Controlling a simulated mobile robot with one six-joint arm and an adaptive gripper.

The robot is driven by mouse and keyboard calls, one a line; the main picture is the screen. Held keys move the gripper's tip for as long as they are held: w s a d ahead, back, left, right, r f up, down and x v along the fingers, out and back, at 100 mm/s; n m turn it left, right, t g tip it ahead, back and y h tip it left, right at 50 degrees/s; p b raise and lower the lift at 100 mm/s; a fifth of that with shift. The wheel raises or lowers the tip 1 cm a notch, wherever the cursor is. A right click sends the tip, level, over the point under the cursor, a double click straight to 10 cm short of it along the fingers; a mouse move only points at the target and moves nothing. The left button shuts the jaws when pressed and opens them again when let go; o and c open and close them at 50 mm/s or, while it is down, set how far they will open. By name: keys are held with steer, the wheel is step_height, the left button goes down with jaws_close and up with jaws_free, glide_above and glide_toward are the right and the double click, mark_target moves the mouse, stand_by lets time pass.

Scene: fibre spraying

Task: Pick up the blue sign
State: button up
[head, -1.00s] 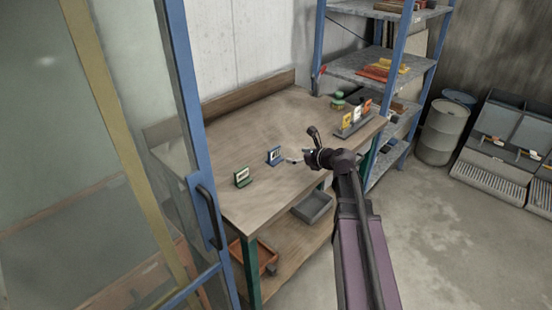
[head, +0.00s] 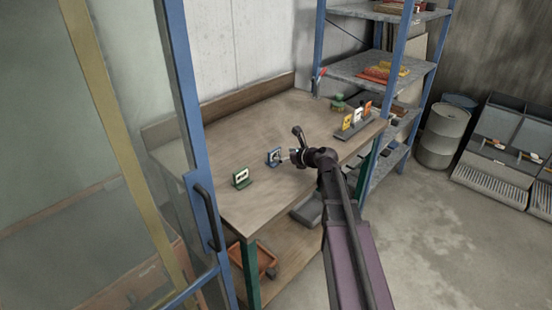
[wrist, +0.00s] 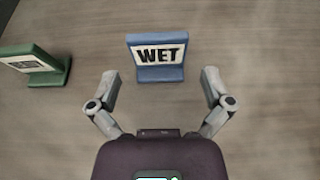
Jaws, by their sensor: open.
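The blue sign (head: 274,157) stands upright on the wooden workbench, to the right of a green sign (head: 241,178). In the wrist view the blue sign (wrist: 158,57) faces me and reads "WET". My gripper (wrist: 160,80) is open, with one finger to the left and one to the right of the sign's lower part. The sign is just ahead of the fingertips and they do not appear to touch it. In the head view my gripper (head: 290,156) is close to the sign's right side, and partly hidden by my wrist.
The green sign (wrist: 36,62) stands to the left of the blue one in the wrist view. A rack with yellow, white and red signs (head: 355,122) stands at the bench's right end. The workbench (head: 225,120) is clear behind the signs. A blue-framed glass door (head: 185,120) is at left.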

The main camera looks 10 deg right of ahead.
mark_target(276, 153)
steer(key=shift+b+x, duration=0.7)
steer(key=shift+x, duration=1.7)
steer(key=shift+r, duration=0.1)
steer(key=c, duration=0.9)
steer(key=shift+r, duration=0.2)
step_height(276, 153, up, 3)
steer(key=p, duration=0.3)
steer(key=shift+f, duration=0.15)
steer(key=s, duration=0.4)
steer(key=s+a+r+p, duration=0.1)
steer(key=s, duration=0.4)
steer(key=s+p, duration=0.1)
steer(key=s, duration=0.4)
steer(key=shift+s+a+r, duration=0.1)
steer(key=shift+a+r, duration=0.3)
steer(key=shift+s+a, duration=0.1)
steer(key=shift+s, duration=0.8)
